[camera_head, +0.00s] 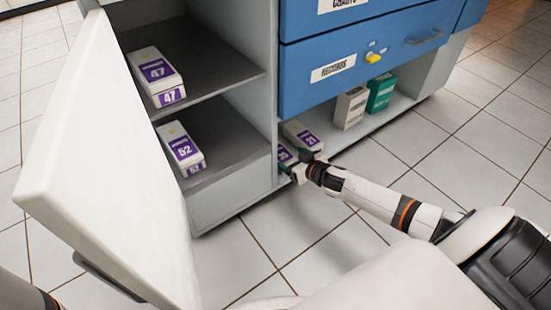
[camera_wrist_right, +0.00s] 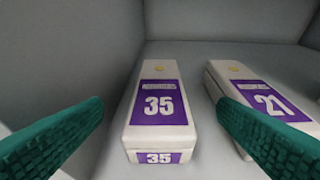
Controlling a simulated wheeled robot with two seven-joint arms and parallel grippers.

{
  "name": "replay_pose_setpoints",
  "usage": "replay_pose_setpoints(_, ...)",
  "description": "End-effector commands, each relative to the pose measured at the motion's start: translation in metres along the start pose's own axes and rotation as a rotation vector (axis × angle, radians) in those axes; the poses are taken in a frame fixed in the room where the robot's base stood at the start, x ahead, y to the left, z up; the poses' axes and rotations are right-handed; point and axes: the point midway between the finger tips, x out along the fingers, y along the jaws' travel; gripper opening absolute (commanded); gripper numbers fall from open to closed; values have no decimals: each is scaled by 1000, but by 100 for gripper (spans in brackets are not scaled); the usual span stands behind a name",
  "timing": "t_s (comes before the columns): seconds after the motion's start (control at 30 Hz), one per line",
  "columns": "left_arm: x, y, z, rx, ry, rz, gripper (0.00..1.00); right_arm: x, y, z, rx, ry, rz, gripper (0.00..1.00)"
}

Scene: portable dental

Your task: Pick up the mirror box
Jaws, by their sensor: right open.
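No label that I can read says mirror. In the right wrist view, a white box with a purple label 35 (camera_wrist_right: 157,105) lies on the grey shelf floor. It sits between the two green fingers of my right gripper (camera_wrist_right: 161,122), which is open, with a visible gap on both sides. A similar box 21 (camera_wrist_right: 262,98) lies to its right, partly hidden by the right finger. In the head view my right gripper (camera_head: 297,166) reaches into the bottom shelf, and box 21 (camera_head: 305,135) shows beside it; box 35 is mostly hidden there. My left gripper is out of view.
White boxes 47 (camera_head: 154,75) and 52 (camera_head: 180,148) lie on the left shelves. A whitish box (camera_head: 350,107) and a green box (camera_head: 381,92) stand farther right on the bottom shelf. Blue drawers (camera_head: 400,60) overhang it. An open white door (camera_head: 105,160) stands at left. Tiled floor is clear at right.

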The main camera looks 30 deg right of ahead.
Motion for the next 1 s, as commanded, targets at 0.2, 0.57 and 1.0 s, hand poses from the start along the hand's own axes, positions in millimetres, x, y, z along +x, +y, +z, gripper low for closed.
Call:
replay_pose_setpoints(0.2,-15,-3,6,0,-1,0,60,14,0,-6,-2,-1,-1,82)
replay_pose_setpoints(0.57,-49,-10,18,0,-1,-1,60,53,1,-10,0,-1,-1,82)
replay_pose_setpoints(1.0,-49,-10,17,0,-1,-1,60,55,1,-9,0,2,-1,61)
